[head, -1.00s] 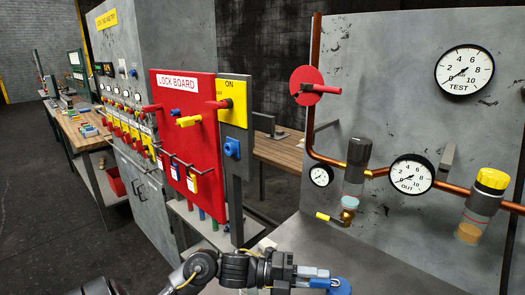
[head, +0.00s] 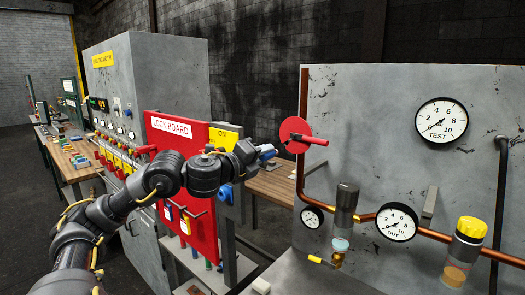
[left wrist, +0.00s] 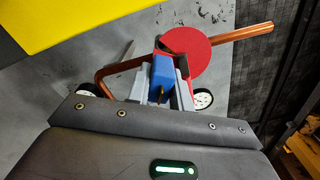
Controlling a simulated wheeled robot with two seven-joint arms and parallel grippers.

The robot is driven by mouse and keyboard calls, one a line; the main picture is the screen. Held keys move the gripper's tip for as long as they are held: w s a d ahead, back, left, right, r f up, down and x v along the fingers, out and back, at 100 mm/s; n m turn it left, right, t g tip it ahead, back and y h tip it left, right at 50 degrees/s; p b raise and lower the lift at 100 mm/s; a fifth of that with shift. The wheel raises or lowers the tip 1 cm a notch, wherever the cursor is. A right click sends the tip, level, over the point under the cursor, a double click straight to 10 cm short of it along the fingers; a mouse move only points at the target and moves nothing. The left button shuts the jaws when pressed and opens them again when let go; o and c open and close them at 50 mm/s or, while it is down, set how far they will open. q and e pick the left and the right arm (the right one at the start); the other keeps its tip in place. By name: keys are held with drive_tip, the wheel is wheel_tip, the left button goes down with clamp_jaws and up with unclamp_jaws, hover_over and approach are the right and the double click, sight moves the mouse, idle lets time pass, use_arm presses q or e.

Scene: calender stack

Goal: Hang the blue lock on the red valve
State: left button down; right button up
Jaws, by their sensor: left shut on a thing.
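The red valve (head: 294,130) is a round red disc with a red handle on the copper pipe, at the left edge of the grey panel. My left gripper (head: 266,152) is just left of the valve in the head view, shut on the blue lock (head: 269,155). The lock also shows between the fingers in the left wrist view (left wrist: 162,75), in front of the red valve disc (left wrist: 190,48), overlapping it in the picture. I cannot tell whether the lock touches the valve. The shackle is not clearly visible. My right gripper is not in view.
The red lock board (head: 176,127) and the yellow switch plate (head: 222,137) stand behind and beside my left arm. Gauges such as the OUT gauge (head: 396,222) and a yellow-topped regulator (head: 466,242) sit on the panel, right of the valve.

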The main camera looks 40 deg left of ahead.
use_arm(q)
drive_tip(key=shift+a+r, duration=0.15)
drive_tip(key=shift+s, duration=0.1)
drive_tip(key=shift+w, duration=0.55)
drive_tip(key=shift+w+p, duration=0.3)
drive_tip(key=shift+w, duration=1.1)
drive_tip(key=c, duration=1.9)
unclamp_jaws()
drive_tip(key=shift+c, duration=0.2)
clamp_jaws()
drive_tip(key=shift+w, duration=1.65)
